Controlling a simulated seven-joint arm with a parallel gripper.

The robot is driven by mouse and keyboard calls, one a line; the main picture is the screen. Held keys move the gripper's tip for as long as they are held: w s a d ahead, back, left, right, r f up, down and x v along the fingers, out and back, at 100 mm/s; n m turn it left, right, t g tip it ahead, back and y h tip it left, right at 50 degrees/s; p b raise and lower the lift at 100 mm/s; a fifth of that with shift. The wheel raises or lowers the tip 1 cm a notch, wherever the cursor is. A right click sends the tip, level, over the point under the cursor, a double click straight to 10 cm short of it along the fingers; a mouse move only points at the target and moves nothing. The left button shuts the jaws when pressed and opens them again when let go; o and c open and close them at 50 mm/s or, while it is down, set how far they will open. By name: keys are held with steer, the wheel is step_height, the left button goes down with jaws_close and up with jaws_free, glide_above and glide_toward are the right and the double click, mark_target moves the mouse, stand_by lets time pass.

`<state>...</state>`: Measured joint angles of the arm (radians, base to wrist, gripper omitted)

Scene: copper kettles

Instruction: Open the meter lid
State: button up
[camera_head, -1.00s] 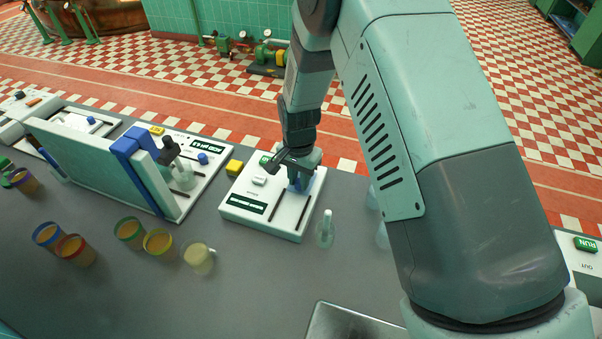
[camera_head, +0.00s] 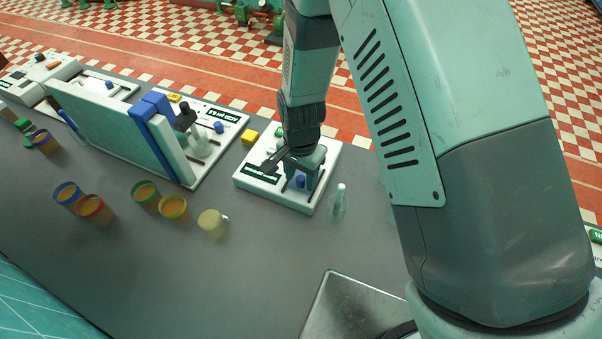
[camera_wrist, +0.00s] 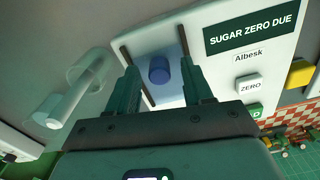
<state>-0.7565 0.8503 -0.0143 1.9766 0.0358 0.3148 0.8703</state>
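The meter under my gripper is a white box (camera_head: 325,160) with a dark green display, two dark slots and a blue knob (camera_head: 300,181). In the wrist view the knob (camera_wrist: 159,70) stands between the slots, on a pale bluish plate that may be the lid. The display (camera_wrist: 252,33) reads "SUGAR ZERO DUE". My gripper (camera_head: 293,168) is low over the meter. In the wrist view its fingers (camera_wrist: 159,74) are apart, one on each side of the knob, with visible gaps. Contact is not visible. The lid looks closed, but its edges are partly hidden by the fingers.
A clear glass vessel (camera_head: 338,205) stands just right of the meter. A yellow block (camera_head: 250,138) is at its left. Further left are another meter (camera_head: 228,122) and a tall panel with a blue end (camera_head: 160,125). Several cups stand in front. A metal tray (camera_head: 345,305) is at front right.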

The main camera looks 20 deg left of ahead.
mark_target(301, 178)
step_height(301, 178, up, 11)
stand_by(0.6)
steer(key=shift+f, duration=0.2)
step_height(301, 178, down, 10)
steer(key=shift+r, duration=0.1)
steer(key=w, duration=0.4)
steer(key=shift+w+f, duration=0.35)
steer(key=shift+f, duration=0.05)
steer(key=shift+w, duration=0.6)
steer(key=shift+s, duration=0.1)
